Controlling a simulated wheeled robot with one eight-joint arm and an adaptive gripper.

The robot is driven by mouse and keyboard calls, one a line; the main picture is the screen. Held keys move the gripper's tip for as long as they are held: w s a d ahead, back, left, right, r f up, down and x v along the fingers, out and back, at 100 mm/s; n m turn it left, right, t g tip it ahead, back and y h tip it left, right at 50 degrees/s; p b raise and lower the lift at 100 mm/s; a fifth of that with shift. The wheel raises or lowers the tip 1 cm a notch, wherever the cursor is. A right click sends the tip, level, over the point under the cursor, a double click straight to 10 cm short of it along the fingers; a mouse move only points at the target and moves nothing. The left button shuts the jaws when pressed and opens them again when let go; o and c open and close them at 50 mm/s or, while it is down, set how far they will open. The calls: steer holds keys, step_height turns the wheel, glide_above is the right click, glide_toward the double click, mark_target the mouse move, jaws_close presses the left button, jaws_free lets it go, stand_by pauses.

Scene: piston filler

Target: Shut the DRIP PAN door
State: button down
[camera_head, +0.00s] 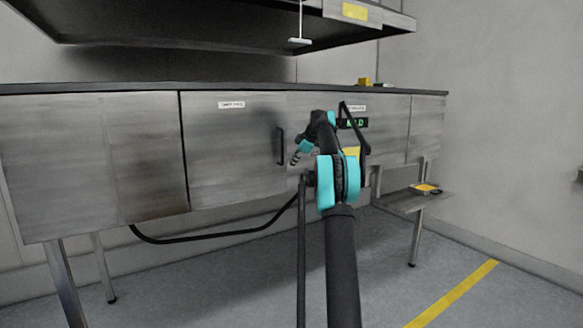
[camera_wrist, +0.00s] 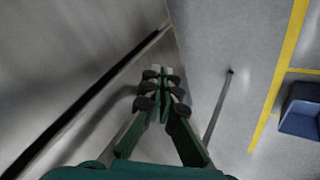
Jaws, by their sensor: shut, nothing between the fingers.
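The steel cabinet door (camera_head: 235,155) with a small white label (camera_head: 232,104) and a black vertical handle (camera_head: 281,146) is left of my arm in the head view. The label's print is too small to read surely. The door looks about flush with the cabinet front, but a small gap cannot be ruled out. My gripper (camera_head: 297,157) is in front of the cabinet, just right of the handle; contact cannot be told. In the wrist view my gripper (camera_wrist: 160,75) has its fingertips together and empty, beside a grey metal surface (camera_wrist: 60,65).
An overhead hood (camera_head: 220,30) hangs above the black worktop edge (camera_head: 110,88). A black hose (camera_head: 220,233) loops below the cabinet. A low shelf (camera_head: 405,202) is at right. A blue bin (camera_wrist: 300,112) stands on the floor near yellow lines. Floor at right is clear.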

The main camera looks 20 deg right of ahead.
steer(key=w+d+v, duration=0.1)
steer(key=d+v, duration=0.1)
steer(key=v, duration=0.6)
steer(key=s+a+f+m+g+h, duration=0.1)
steer(key=s+a+f+m, duration=0.3)
steer(key=s+a+f, duration=0.55)
steer(key=s+a+f+m+g+h, duration=0.1)
steer(key=s+a+f+m, duration=0.4)
steer(key=s, duration=0.7)
steer(key=s+a+f+m, duration=0.2)
steer(key=s+f, duration=0.6)
steer(key=s, duration=0.4)
steer(key=s+a+f+m+h, duration=0.1)
steer(key=s+a+f+m, duration=0.1)
steer(key=s+f, duration=0.6)
steer(key=s+a+f+m+h, duration=0.1)
steer(key=s+f, duration=0.7)
steer(key=s, duration=0.8)
steer(key=shift+a+m, duration=0.45)
steer(key=shift+m, duration=0.45)
